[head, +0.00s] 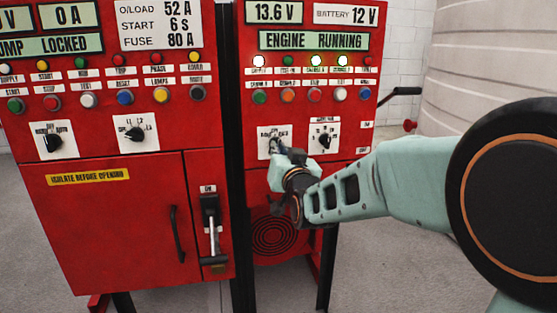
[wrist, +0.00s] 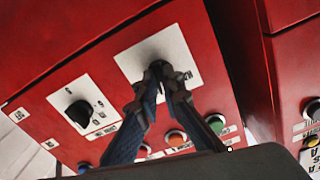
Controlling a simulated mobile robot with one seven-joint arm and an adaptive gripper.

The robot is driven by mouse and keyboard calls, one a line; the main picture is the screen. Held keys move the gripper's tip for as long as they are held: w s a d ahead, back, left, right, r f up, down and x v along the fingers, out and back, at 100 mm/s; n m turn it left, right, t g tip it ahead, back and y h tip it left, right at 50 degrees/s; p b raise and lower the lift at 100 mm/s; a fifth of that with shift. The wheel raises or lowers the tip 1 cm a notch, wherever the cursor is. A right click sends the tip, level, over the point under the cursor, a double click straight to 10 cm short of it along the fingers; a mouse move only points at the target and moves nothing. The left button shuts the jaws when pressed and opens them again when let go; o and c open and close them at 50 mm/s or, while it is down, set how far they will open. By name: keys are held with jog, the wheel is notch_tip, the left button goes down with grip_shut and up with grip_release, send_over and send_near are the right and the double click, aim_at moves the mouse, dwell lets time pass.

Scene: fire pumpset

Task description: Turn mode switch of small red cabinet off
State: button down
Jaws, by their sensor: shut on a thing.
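The small red cabinet (head: 340,185) stands at the right in the head view, with an "ENGINE RUNNING" display. Its mode switch (head: 275,143) sits on a white plate at the lower left of the panel. My gripper (head: 277,150) reaches it from the right and is shut on its dark knob. In the wrist view my gripper (wrist: 167,75) has both fingertips against the knob, in front of the white plate (wrist: 185,45). The fingers hide most of the knob, so I cannot read its pointer position.
A second black rotary switch (head: 323,140) is just right of the held one. Rows of lamps and buttons (head: 314,95) sit above. A larger red cabinet (head: 120,215) stands on the left, with a lever handle (head: 211,228).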

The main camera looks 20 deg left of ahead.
jog(key=shift+n+b, duration=0.75)
jog(key=shift+n, duration=0.35)
jog(key=c, duration=2.1)
grip_release()
jog(key=v, duration=0.7)
jog(key=shift+s+d, duration=0.15)
jog(key=shift+s, duration=0.1)
